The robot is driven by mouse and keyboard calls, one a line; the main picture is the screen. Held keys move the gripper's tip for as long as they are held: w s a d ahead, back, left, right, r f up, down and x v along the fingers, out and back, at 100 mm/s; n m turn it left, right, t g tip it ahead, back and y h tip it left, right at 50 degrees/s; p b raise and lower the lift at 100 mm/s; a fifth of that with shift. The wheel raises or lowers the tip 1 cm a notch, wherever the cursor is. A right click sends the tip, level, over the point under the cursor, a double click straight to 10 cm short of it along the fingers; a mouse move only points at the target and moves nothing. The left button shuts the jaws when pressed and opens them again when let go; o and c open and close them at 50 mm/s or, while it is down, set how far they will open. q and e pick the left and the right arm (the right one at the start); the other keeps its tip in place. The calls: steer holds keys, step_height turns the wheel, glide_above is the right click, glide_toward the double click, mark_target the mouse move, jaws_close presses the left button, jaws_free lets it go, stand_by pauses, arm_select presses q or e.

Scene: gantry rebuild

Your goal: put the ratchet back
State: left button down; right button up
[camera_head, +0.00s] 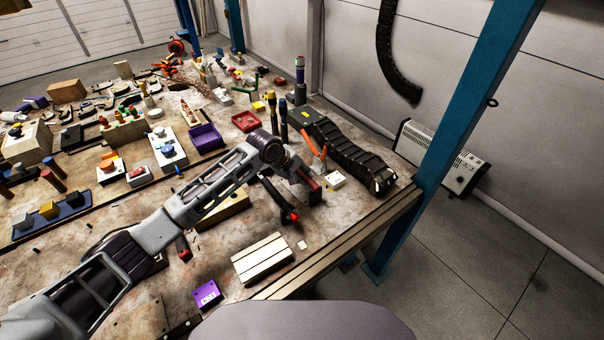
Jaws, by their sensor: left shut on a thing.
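My left arm comes in from the lower left, and its wrist hangs over the middle of the bench. My left gripper (297,190) is beyond the wrist, small and partly hidden by it. It is shut on a dark tool (277,197) with a red tip, which looks like the ratchet. The tool slants down to the right, low over the bench top. I cannot tell whether it touches the bench. The fingertips do not show clearly. My right gripper is not in view.
A black cable chain (352,152) lies right of the gripper, near upright dark-handled tools (284,108). A silver grooved plate (262,258) and purple block (207,295) lie nearer. A red tray (246,121) and purple tray (206,138) stand behind. The bench edge (345,240) is at right.

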arm_select(q)
steer(key=shift+f, duration=0.25)
stand_by(0.5)
steer(key=c, duration=1.2)
jaws_free()
steer(key=shift+f, duration=0.1)
steer(key=shift+a, duration=0.1)
steer(key=v, duration=1.2)
steer(key=shift+s, duration=0.1)
